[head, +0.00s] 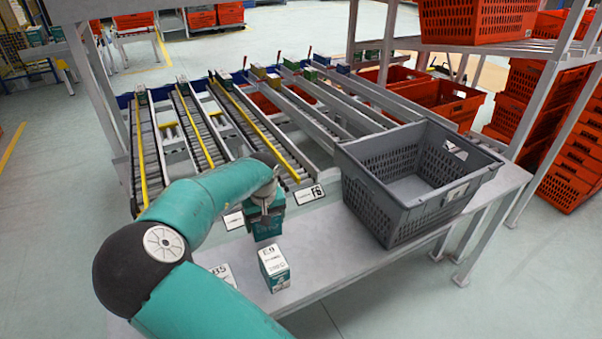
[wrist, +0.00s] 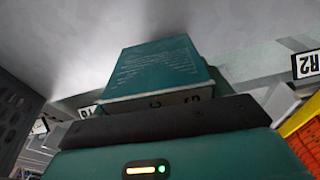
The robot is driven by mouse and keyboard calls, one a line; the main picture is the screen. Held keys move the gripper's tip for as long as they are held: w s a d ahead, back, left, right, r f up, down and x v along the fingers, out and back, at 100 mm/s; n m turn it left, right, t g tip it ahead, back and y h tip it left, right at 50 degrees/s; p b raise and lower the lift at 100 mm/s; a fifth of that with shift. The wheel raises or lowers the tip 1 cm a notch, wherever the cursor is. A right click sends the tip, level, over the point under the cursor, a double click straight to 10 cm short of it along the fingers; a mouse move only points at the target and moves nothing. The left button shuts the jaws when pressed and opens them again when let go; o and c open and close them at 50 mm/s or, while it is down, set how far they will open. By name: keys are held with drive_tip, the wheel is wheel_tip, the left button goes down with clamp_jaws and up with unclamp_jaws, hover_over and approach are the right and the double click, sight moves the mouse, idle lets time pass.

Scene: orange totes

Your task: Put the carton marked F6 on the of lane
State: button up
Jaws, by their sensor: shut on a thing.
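My gripper (head: 264,208) is shut on a teal carton (head: 267,228), which it holds at the near table, just behind the carton marked E9. In the wrist view the held carton (wrist: 160,70) shows a broad teal face with fine print. A pale strip of it carries dark marks, partly hidden by the jaws, which I cannot read surely. I cannot tell whether the held carton touches the table.
The E9 carton (head: 274,268) stands on the table (head: 330,245), with a B5 marking (head: 222,273) to its left. A large grey tote (head: 412,200) occupies the table's right side. Yellow rails divide some lanes, and small boxes sit at their far ends. Orange totes (head: 436,98) stand behind.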

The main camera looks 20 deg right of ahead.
drive_tip(key=shift+s+r, duration=0.15)
drive_tip(key=shift+s, duration=0.05)
drive_tip(key=shift+w, duration=0.15)
